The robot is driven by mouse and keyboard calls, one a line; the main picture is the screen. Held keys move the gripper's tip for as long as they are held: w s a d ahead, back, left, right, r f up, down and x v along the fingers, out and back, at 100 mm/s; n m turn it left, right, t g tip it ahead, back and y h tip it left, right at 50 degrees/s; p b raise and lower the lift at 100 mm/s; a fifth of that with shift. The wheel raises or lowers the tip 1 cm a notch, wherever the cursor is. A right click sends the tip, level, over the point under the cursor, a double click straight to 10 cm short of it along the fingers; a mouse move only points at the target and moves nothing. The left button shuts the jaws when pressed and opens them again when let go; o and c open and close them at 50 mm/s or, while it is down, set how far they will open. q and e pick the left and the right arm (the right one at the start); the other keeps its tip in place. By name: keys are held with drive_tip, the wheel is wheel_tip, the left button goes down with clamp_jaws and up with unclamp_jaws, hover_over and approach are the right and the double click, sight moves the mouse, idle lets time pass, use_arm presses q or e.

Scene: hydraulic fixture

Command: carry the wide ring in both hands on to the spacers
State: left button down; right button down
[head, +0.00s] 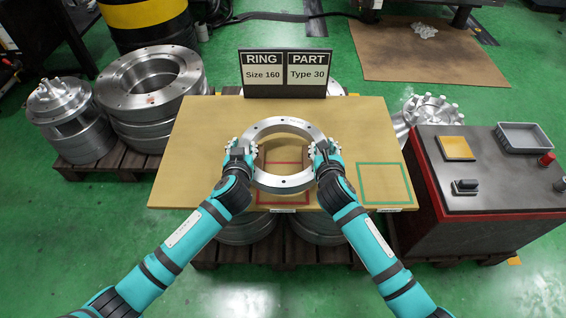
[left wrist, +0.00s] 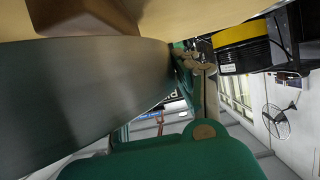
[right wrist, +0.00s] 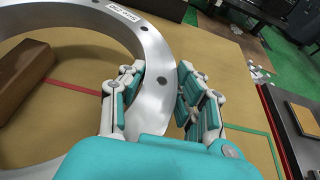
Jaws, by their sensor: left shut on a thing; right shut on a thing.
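The wide ring (head: 283,183) is a broad, silvery metal ring with holes in its face. It is over the front middle of the wooden board, lying roughly flat, above the red square outline. My left gripper (head: 243,150) is shut on its left side. My right gripper (head: 322,150) is shut on its right side; in the right wrist view one finger is inside the ring and one outside. In that view a brown block (right wrist: 22,82), likely a spacer, shows through the ring's opening. A brown block (left wrist: 85,16) also shows beside the ring in the left wrist view. I cannot tell whether ring and blocks touch.
The wooden board (head: 195,170) has a green square outline (head: 384,183) at right, empty. A sign (head: 285,74) reading "RING Size 160, PART Type 30" stands at the back. Large metal rings (head: 152,82) are at left; a dark cabinet (head: 480,210) with a grey tray (head: 524,138) is at right.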

use_arm(q)
drive_tip(key=shift+w+f+b, duration=0.1)
drive_tip(key=shift+f+b, duration=0.5)
drive_tip(key=shift+b, duration=0.1)
use_arm(e)
drive_tip(key=shift+f, duration=0.65)
use_arm(q)
drive_tip(key=c, duration=1.4)
unclamp_jaws()
drive_tip(key=shift+f, duration=0.35)
use_arm(e)
drive_tip(key=c, duration=1.4)
unclamp_jaws()
drive_tip(key=shift+f, duration=0.35)
use_arm(q)
drive_tip(key=shift+o, duration=1.1)
drive_tip(key=shift+r, duration=0.2)
use_arm(e)
drive_tip(key=shift+o, duration=1.1)
drive_tip(key=shift+r, duration=0.2)
use_arm(q)
drive_tip(key=shift+o, duration=1.2)
drive_tip(key=shift+s, duration=0.2)
use_arm(e)
drive_tip(key=shift+o, duration=1.2)
drive_tip(key=shift+s, duration=0.15)
use_arm(q)
drive_tip(key=v, duration=1.2)
use_arm(e)
drive_tip(key=v, duration=1.2)
